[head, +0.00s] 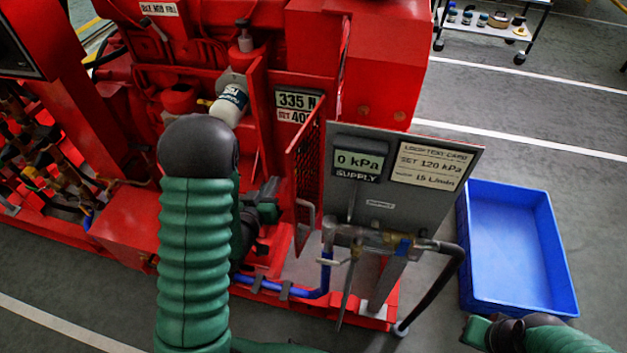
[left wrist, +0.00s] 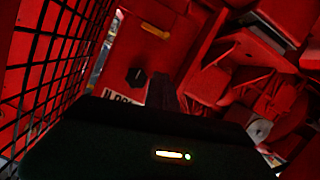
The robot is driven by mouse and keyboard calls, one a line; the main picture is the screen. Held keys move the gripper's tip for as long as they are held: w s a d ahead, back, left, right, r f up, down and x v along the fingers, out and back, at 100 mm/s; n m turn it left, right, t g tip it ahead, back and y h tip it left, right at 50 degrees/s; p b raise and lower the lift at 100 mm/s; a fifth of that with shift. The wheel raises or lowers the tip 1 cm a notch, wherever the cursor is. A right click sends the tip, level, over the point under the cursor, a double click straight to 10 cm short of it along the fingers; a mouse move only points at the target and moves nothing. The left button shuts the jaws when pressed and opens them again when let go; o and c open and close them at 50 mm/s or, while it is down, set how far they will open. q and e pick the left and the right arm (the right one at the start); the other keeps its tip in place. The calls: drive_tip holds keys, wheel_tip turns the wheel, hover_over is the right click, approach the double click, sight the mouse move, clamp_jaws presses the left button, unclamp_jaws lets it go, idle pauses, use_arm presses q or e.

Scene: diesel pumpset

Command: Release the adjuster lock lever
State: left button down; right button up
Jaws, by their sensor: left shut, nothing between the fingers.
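My left arm rises in front of the red pumpset, and its gripper (head: 270,190) shows partly behind the sleeve, small and dark, just left of the red mesh guard (head: 306,185). In the left wrist view the dark finger (left wrist: 165,94) is shut with nothing held. It points toward a red panel with a black hexagonal knob (left wrist: 137,76) and a partly covered white label (left wrist: 116,97). I cannot tell any part as the adjuster lock lever. A display (head: 297,101) reads 335 N above SET 400.
The mesh guard (left wrist: 45,75) stands close on the left in the wrist view. A grey panel (head: 415,215) showing 0 kPa, with valves and hoses, stands right of the guard. A blue tray (head: 515,250) lies empty on the floor. A cart (head: 490,25) stands behind.

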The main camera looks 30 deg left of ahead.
use_arm(q)
drive_tip(key=shift+s+a+r, duration=0.1)
drive_tip(key=shift+r, duration=0.1)
drive_tip(key=w+f+b, duration=0.6)
drive_tip(key=w+b, duration=0.3)
drive_tip(key=shift+w+a+f+b, duration=0.15)
drive_tip(key=shift+w+a+b, duration=0.15)
drive_tip(key=shift+w+b, duration=0.1)
drive_tip(key=shift+w+f, duration=0.1)
